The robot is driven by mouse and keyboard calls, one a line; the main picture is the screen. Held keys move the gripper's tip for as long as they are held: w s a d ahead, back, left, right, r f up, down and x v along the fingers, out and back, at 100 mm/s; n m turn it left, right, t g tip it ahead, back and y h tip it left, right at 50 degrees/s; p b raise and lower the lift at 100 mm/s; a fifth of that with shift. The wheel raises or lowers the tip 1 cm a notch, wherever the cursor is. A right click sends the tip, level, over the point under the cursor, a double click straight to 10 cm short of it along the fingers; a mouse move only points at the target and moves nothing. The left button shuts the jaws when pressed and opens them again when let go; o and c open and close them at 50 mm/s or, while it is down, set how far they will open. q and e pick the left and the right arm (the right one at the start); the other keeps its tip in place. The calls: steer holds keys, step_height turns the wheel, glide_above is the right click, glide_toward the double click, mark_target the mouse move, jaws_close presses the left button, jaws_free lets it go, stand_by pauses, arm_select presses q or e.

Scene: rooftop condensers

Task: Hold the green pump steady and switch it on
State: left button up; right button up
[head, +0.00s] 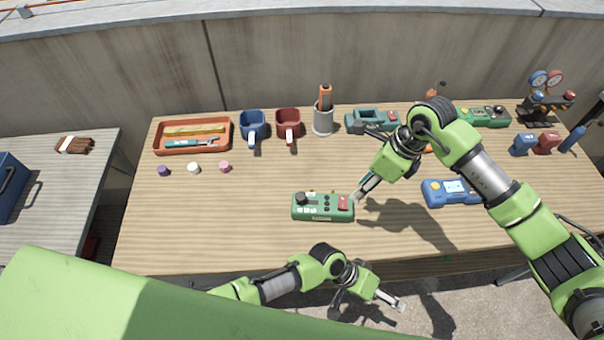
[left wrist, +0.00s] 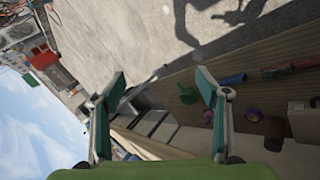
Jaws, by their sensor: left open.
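A green box-shaped device (head: 322,207) with a black knob, several small buttons and a red switch lies near the front middle of the table. It looks like the green pump, though other green devices stand further back. My right gripper (head: 362,190) points down at its right end, close to the red switch; I cannot tell whether it touches. Its fingers look close together, but their gap is unclear. My left gripper (head: 368,307) is open and empty in front of the table's front edge, apart from the device. The left wrist view shows its two spread fingers (left wrist: 160,85) with nothing between them.
A teal device (head: 372,121) and another green device (head: 483,117) stand at the back. A blue meter (head: 451,192) lies right of my right gripper. Mugs (head: 288,122), an orange tray (head: 192,150) and small caps (head: 194,169) are at the left. The front left tabletop is clear.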

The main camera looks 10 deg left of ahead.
arm_select(q)
step_height(320, 180, up, 7)
steer(key=m+g+y, duration=0.2)
steer(key=m, duration=0.1)
step_height(320, 180, up, 16)
steer(key=m+t+y, duration=0.2)
steer(key=m+y, duration=0.4)
steer(key=m, duration=0.3)
glide_above(302, 204)
steer(key=shift+w+r, duration=0.1)
steer(key=shift+w, duration=0.15)
steer(key=shift+w+a, duration=0.1)
step_height(302, 204, down, 14)
steer(key=shift+r, duration=0.2)
